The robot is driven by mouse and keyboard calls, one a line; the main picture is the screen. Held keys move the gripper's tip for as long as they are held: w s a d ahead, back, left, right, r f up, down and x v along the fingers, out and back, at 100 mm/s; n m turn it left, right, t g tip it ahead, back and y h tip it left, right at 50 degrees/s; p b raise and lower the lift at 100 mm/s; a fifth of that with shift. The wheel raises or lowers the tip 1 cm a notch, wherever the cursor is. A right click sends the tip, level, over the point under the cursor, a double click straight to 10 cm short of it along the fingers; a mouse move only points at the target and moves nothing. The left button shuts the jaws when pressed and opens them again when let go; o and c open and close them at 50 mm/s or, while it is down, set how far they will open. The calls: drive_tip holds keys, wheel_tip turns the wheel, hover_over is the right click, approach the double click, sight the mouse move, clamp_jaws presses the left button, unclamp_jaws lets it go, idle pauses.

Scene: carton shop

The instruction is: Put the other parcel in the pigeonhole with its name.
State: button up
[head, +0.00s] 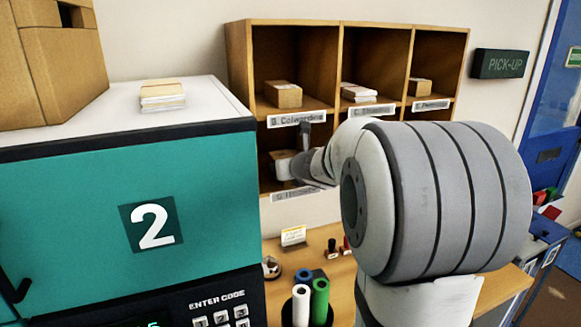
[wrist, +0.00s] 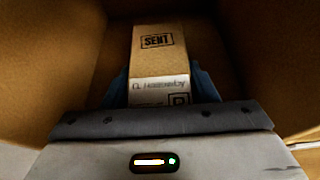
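The parcel (wrist: 158,66) is a brown carton stamped SENT, with a name label on its near end that seems to begin with D. My gripper (wrist: 160,88) has its blue fingers against both sides of the parcel, inside a wooden compartment. In the head view my gripper (head: 303,166) reaches into the lower left pigeonhole (head: 266,150), and my arm hides much of the lower row. That hole's label (head: 296,194) is partly readable and also seems to begin with D. I cannot tell whether the parcel rests on the hole's floor.
The upper holes hold a brown carton (head: 283,94), a stack of envelopes (head: 358,92) and a small carton (head: 420,87). A teal locker (head: 70,210) numbered 2 stands close on the left. Below, the bench (head: 335,270) holds rolls in a black holder and stamps.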

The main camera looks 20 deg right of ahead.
drive_tip(key=o, duration=0.5)
drive_tip(key=shift+c, duration=0.2)
drive_tip(key=shift+r+p, duration=0.2)
drive_tip(key=shift+p, duration=0.1)
drive_tip(key=p+v, duration=0.1)
drive_tip(key=v, duration=1.1)
drive_tip(key=shift+p, duration=0.35)
drive_tip(key=shift+f, duration=0.1)
